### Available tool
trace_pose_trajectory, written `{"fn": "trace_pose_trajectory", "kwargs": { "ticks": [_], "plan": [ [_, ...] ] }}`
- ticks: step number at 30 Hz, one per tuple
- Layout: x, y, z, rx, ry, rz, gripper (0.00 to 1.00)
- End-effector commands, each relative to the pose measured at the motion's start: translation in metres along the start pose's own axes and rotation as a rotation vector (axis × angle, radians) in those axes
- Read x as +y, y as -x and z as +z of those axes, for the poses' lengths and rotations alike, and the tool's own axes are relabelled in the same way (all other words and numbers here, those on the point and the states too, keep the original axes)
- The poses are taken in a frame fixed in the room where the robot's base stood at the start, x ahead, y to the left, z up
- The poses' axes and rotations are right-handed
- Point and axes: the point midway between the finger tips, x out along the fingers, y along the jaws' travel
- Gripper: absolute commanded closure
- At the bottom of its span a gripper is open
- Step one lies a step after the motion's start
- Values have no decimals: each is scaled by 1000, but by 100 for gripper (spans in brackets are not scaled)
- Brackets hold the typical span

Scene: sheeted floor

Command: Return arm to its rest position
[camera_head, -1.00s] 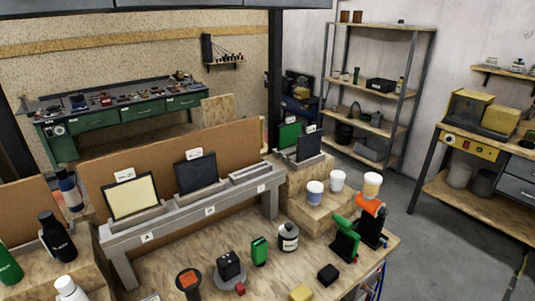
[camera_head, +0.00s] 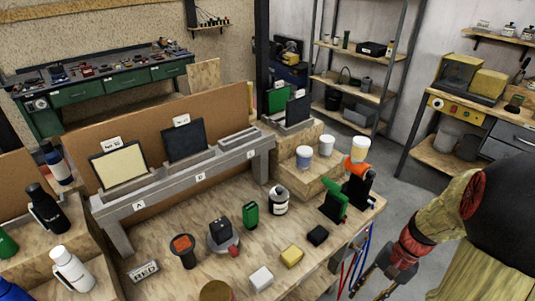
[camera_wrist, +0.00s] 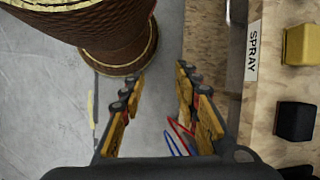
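My arm (camera_head: 465,215) is in the right part of the head view, beside the workbench's right edge. My gripper (camera_head: 368,288) hangs low there, next to red and blue cords at the bench side. In the wrist view my gripper (camera_wrist: 159,78) has its two fingers apart. Nothing is between them; grey floor and the cords show beyond.
The workbench (camera_head: 165,260) holds a yellow block (camera_head: 291,256), a black block (camera_head: 318,235), a white block (camera_head: 261,278) and a green holder (camera_head: 334,203) near its right side. The bench edge with a SPRAY label (camera_wrist: 252,50) lies right of the fingers. Floor (camera_head: 400,190) is open behind.

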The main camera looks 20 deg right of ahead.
Motion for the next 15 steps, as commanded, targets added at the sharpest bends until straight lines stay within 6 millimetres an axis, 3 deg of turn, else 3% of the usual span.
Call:
{"fn": "trace_pose_trajectory", "kwargs": {
  "ticks": [8,15],
  "plan": [
    [-44,57,52,286,399,166,68],
    [-83,95,113,512,718,211,68]
  ]
}}
